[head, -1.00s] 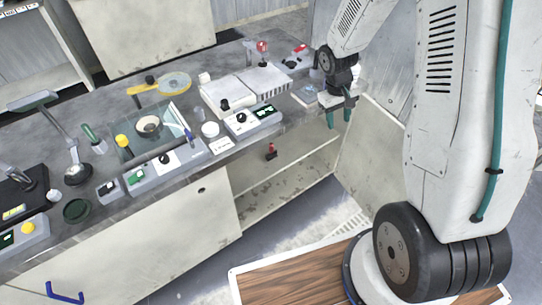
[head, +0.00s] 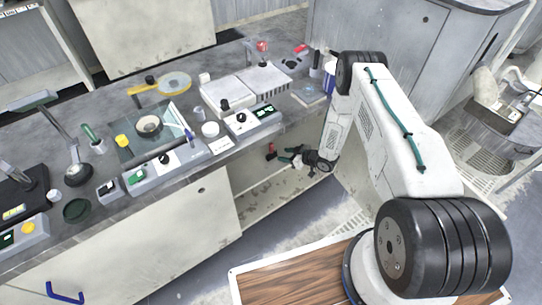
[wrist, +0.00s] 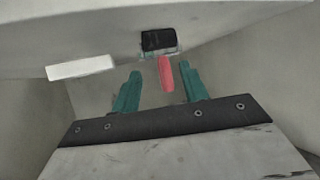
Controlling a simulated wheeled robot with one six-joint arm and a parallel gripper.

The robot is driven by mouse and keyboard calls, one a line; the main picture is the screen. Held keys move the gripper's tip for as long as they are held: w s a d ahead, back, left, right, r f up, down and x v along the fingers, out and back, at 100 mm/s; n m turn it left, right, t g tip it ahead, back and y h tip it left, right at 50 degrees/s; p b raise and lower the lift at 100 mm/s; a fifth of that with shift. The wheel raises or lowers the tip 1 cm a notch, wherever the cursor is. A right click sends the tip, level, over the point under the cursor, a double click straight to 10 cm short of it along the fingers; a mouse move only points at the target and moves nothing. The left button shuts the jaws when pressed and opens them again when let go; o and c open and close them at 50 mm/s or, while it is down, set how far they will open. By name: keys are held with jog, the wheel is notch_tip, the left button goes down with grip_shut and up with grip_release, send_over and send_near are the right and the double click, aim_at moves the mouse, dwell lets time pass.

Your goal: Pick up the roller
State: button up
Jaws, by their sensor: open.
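The roller, with a red handle and a black head (head: 270,152), is on the open shelf inside the cabinet under the bench. In the wrist view its red handle (wrist: 166,74) points towards me and its black head (wrist: 158,40) is farther off. My gripper (head: 285,155) is in the cabinet opening, just right of the roller. Its two teal fingers (wrist: 160,72) are open. In the wrist view the handle's near end shows between the fingers, closer to the right one. I cannot tell whether they touch it.
A white oblong piece (wrist: 80,67) is left of the roller. Pale cabinet walls are close on both sides, and a pale panel crosses above. The crowded bench top (head: 60,235) is above the shelf. A wood-topped platform (head: 290,283) is on the floor in front.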

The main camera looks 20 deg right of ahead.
aim_at(271, 150)
jog(key=shift+w+a+r+t, duration=0.3)
jog(key=shift+r, duration=0.3)
jog(key=shift+w+a+y, duration=0.2)
jog(key=shift+a+y, duration=0.05)
jog(key=shift+y, duration=0.15)
jog(key=x, duration=0.7)
grip_shut()
